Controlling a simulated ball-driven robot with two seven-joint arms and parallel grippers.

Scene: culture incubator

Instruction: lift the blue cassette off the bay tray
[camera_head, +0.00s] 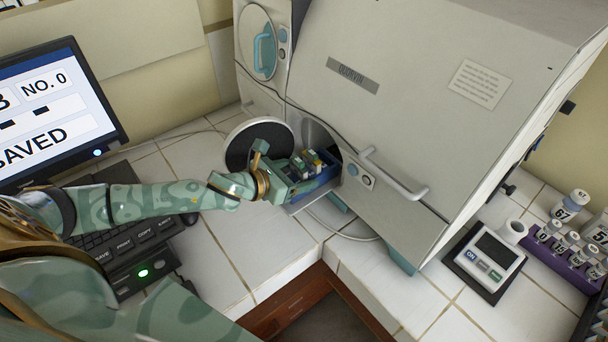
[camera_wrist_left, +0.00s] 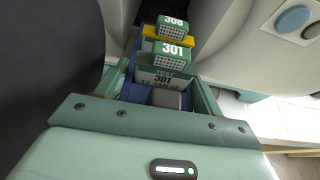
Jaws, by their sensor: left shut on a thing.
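My left gripper (camera_head: 286,181) reaches in at the mouth of the round incubator port, and it also shows in the left wrist view (camera_wrist_left: 164,84). Its fingers stand on both sides of a blue cassette (camera_wrist_left: 134,92) and are shut on it. A white label reading 301 faces the wrist camera. The bay tray (camera_head: 318,196) juts out of the port under the cassettes. Behind the held one are a green-labelled 301 block (camera_wrist_left: 174,52) and a 308 block (camera_wrist_left: 172,26) with a yellow part. The fingers hide the cassette's underside, so I cannot tell whether it touches the tray. My right gripper is not in view.
The round port door (camera_head: 258,140) stands open close to my left gripper. The incubator front (camera_head: 400,110) has a bar handle (camera_head: 393,176) right of the port. A scale (camera_head: 487,259) and a purple vial rack (camera_head: 575,270) stand at right. White tiles in front are clear.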

